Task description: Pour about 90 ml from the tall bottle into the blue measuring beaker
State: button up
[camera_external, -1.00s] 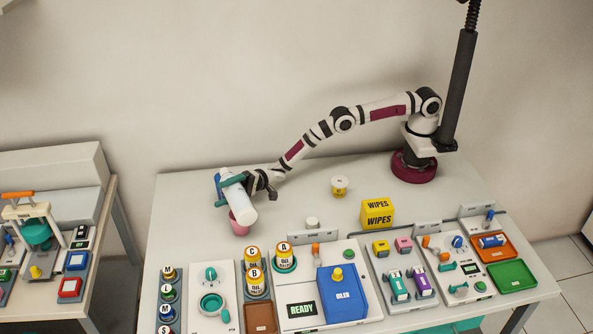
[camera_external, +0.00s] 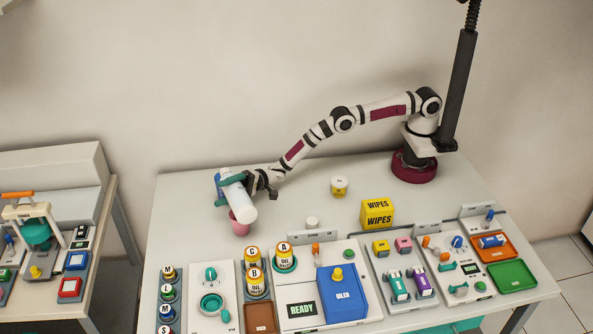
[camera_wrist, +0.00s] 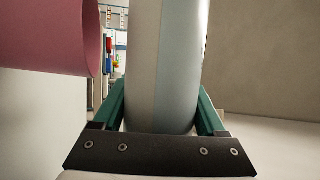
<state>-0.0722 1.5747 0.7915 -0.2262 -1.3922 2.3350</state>
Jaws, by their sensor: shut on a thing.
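The tall bottle (camera_external: 240,202), white with a pale blue band, is held tilted near the left back of the table. My gripper (camera_external: 222,190) is shut on it, with teal fingers on either side. In the wrist view the bottle (camera_wrist: 160,60) stands between the fingers of my gripper (camera_wrist: 160,105); its upper part runs out of frame.
A small yellow-and-white tub (camera_external: 339,187) and a yellow wipes box (camera_external: 377,213) stand to the right. Labelled jars (camera_external: 284,258) and a device with a blue block (camera_external: 342,293) line the front. The table (camera_external: 190,200) left of the cup is clear.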

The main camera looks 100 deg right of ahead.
jog(key=shift+a+r+m, duration=0.2)
jog(key=shift+r+m, duration=0.3)
jog(key=shift+m, duration=0.1)
dwell(1.0)
jog(key=shift+s+f, duration=0.1)
jog(key=shift+f, duration=0.1)
jog(key=n, duration=0.1)
jog(key=n+g, duration=0.1)
jog(key=n, duration=0.1)
jog(key=shift+a, duration=0.3)
jog(key=shift+s+a+r+n+g, duration=0.1)
jog(key=shift+r+n+g, duration=0.2)
jog(key=shift+n, duration=0.4)
dwell(0.6)
